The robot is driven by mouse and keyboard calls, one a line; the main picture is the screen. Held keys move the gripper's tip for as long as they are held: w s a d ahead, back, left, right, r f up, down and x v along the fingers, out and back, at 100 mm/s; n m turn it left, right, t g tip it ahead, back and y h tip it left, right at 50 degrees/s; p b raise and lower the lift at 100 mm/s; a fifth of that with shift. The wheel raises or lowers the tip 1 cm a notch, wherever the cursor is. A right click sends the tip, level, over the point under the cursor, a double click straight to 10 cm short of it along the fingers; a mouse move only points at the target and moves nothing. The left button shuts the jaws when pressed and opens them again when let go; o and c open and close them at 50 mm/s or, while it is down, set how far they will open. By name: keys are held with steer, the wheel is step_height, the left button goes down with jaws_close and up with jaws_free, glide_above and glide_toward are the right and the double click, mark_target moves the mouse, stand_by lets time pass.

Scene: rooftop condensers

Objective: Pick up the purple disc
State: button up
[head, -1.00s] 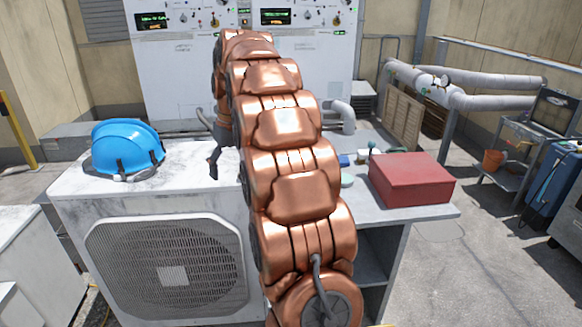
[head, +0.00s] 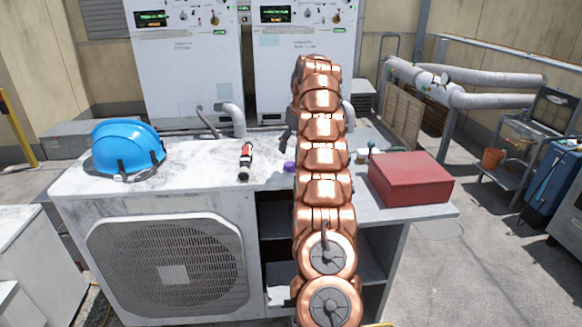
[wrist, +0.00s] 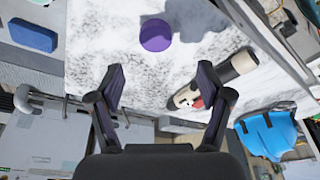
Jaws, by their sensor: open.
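The purple disc (head: 290,167) lies on the white worktop, just left of my arm in the head view. In the wrist view the purple disc (wrist: 156,35) is whole and unobstructed, near the top, beyond the fingertips. My gripper (wrist: 160,76) is open and empty, with its two dark fingers apart and the disc lined up roughly between them but farther out. In the head view only a dark bit of my gripper (head: 285,138) shows at the left of my arm; the rest is hidden.
A black, white and red cylinder (head: 246,161) lies left of the disc, near my right finger in the wrist view. A blue hard hat (head: 127,148) sits at left, a red box (head: 410,179) at right. A blue block (wrist: 33,35) shows in the wrist view. White cabinets stand behind.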

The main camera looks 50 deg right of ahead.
mark_target(291, 164)
steer(key=shift+s+d+f+b, duration=0.1)
steer(key=shift+d+f+b, duration=0.3)
steer(key=shift+d+f, duration=0.2)
steer(key=shift+b+x, duration=1.2)
steer(key=shift+x, duration=0.6)
steer(key=shift+a+b+x, duration=0.15)
steer(key=shift+b+x, duration=0.05)
steer(key=shift+x, duration=0.6)
steer(key=shift+a+b+x, duration=0.1)
steer(key=shift+b+x, duration=0.1)
steer(key=shift+x, duration=0.65)
steer(key=shift+r, duration=0.1)
steer(key=c, duration=1.2)
